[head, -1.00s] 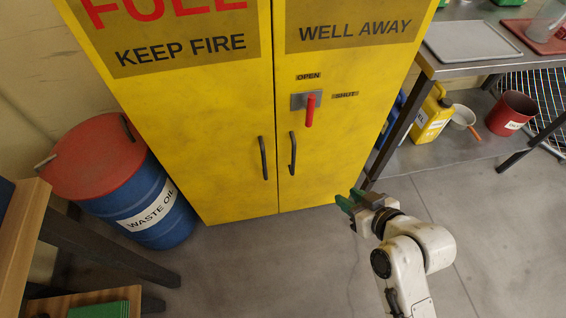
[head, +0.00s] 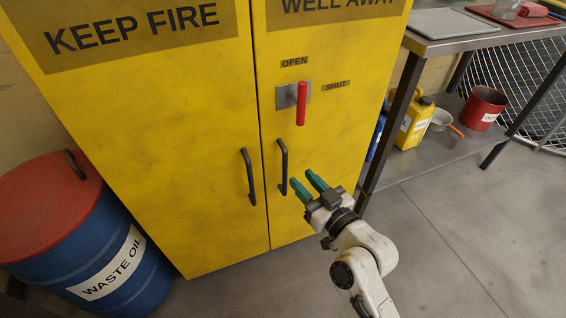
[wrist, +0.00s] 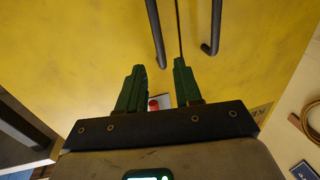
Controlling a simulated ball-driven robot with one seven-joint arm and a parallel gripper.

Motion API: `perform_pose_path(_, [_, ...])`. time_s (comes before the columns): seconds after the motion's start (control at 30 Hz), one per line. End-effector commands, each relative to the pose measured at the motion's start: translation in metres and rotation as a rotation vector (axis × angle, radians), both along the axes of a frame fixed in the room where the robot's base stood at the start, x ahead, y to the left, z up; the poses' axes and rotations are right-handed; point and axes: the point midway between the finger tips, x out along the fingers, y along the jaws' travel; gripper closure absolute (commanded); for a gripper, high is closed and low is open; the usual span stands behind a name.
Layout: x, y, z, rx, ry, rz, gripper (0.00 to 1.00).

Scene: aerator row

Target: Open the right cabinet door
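The yellow cabinet's right door (head: 334,150) is closed against the left door (head: 150,130). Its dark vertical bar handle (head: 283,168) stands beside the seam; in the wrist view this handle (wrist: 156,35) is just beyond the fingertips. A red lever (head: 301,104) sits on a grey plate between the OPEN and SHUT labels; whether it hangs down or juts outward is unclear. Its red end (wrist: 153,104) shows between the fingers in the wrist view. My gripper (head: 303,179) is open and empty, its green fingers spread in front of the right door, right of the handle, apparently not touching it.
The left door has a matching handle (head: 248,176). A blue waste oil drum with a red lid (head: 45,200) stands at left. A metal table (head: 480,40) with a lower shelf holding a yellow can (head: 414,122) and red bucket (head: 482,108) is at right. The floor in front is clear.

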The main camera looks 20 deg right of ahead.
Motion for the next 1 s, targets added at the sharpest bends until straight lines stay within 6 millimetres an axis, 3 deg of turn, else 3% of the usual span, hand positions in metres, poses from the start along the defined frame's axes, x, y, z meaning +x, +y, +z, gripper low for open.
perform_pose_path(0.3, [0.058,0.012,0.000,0.000,-0.001,0.001,0.66])
perform_pose_path(0.5, [0.079,0.016,0.000,-0.001,0.001,0.001,0.66])
perform_pose_path(0.9, [0.086,0.017,0.000,0.000,0.002,0.001,0.66])
perform_pose_path(1.0, [0.085,0.017,0.000,0.000,0.002,0.001,0.75])
